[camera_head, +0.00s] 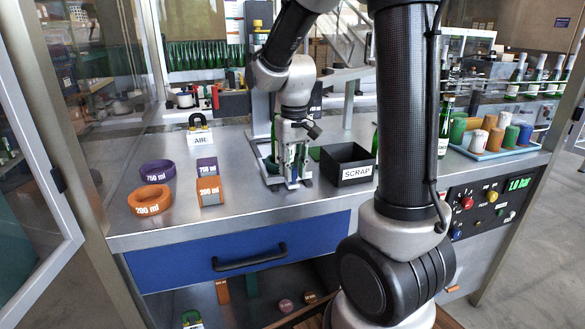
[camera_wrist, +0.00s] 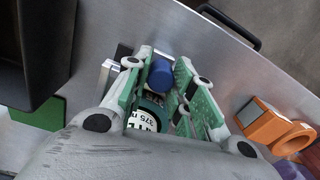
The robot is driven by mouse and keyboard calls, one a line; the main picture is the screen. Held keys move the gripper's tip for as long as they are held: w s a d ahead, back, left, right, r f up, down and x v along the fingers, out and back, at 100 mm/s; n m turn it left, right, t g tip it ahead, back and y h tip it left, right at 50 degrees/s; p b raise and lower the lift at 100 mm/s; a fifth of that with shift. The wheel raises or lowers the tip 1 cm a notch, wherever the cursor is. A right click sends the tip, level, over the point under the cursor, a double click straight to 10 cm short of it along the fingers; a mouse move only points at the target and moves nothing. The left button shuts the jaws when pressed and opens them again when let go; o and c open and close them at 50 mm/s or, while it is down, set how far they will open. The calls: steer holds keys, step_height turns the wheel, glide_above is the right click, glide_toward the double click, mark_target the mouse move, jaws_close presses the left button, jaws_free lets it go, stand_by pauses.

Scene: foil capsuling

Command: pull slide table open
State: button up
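My gripper (camera_head: 291,180) points down over the steel worktop, left of the black SCRAP bin. In the wrist view its two green-padded fingers (camera_wrist: 165,72) stand apart, one on each side of a blue round knob (camera_wrist: 161,76). The knob fills most of the gap; whether the pads press on it cannot be told. A teal ring labelled 375 ml (camera_wrist: 147,118) lies behind the knob, between the fingers. A silver metal piece (camera_wrist: 107,74), perhaps part of the slide table, shows beside the left finger.
The SCRAP bin (camera_head: 347,164) stands close on the right. Orange (camera_head: 150,199) and purple (camera_head: 157,173) rings and an orange 200 ml block (camera_head: 209,190) are on the left. A blue drawer (camera_head: 190,268) with a black handle is below. The front worktop is mostly clear.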

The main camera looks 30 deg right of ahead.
steer(key=o, duration=0.3)
steer(key=shift+r, duration=0.1)
step_height(320, 180, up, 12)
steer(key=shift+d+f, duration=0.1)
stand_by(0.3)
stand_by(0.3)
